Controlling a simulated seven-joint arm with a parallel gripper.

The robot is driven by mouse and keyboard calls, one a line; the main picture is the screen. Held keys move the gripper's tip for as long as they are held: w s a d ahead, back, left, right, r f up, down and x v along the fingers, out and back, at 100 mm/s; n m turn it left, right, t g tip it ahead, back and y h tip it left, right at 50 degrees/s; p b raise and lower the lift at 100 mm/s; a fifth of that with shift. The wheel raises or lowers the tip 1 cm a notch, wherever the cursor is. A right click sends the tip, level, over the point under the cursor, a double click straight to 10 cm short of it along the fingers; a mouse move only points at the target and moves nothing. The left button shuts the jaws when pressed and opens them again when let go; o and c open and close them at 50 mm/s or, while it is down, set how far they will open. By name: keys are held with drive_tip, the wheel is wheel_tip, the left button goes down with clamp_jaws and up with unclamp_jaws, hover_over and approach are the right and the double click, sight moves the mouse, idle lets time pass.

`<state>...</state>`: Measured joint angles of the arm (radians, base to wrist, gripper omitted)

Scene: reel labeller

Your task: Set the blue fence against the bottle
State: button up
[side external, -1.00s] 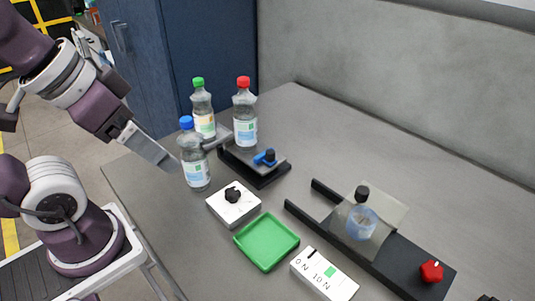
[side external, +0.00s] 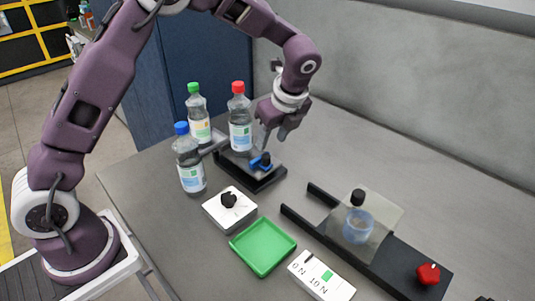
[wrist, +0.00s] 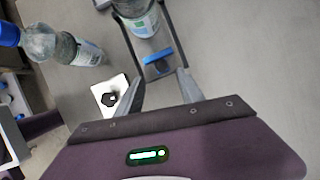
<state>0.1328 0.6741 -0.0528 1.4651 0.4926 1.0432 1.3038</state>
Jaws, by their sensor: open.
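The blue fence (side external: 260,162) sits on a black-framed fixture (side external: 262,183) with a grey top. It shows in the wrist view (wrist: 158,64) just beyond my fingertips. The red-capped bottle (side external: 240,130) stands upright at the fixture's far end, with a visible gap to the fence in the wrist view, where its cap is cut off. My gripper (side external: 271,136) points down above the fence. In the wrist view (wrist: 161,78) its fingers are apart and empty, with the fence ahead between them.
A blue-capped bottle (side external: 189,165) and a green-capped bottle (side external: 198,112) stand left of the fixture. A white box with a black knob (side external: 229,203), a green tray (side external: 263,248) and a black-railed station (side external: 375,262) holding a black-capped bottle (side external: 357,222) stand nearer. The table's back right is clear.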

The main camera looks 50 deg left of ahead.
sight(267, 156)
drive_tip(key=x, duration=0.7)
drive_tip(key=shift+w+f, duration=0.15)
drive_tip(key=shift+f, duration=0.2)
drive_tip(key=shift+c, duration=0.5)
clamp_jaws()
drive_tip(key=shift+a, duration=0.1)
idle(0.4)
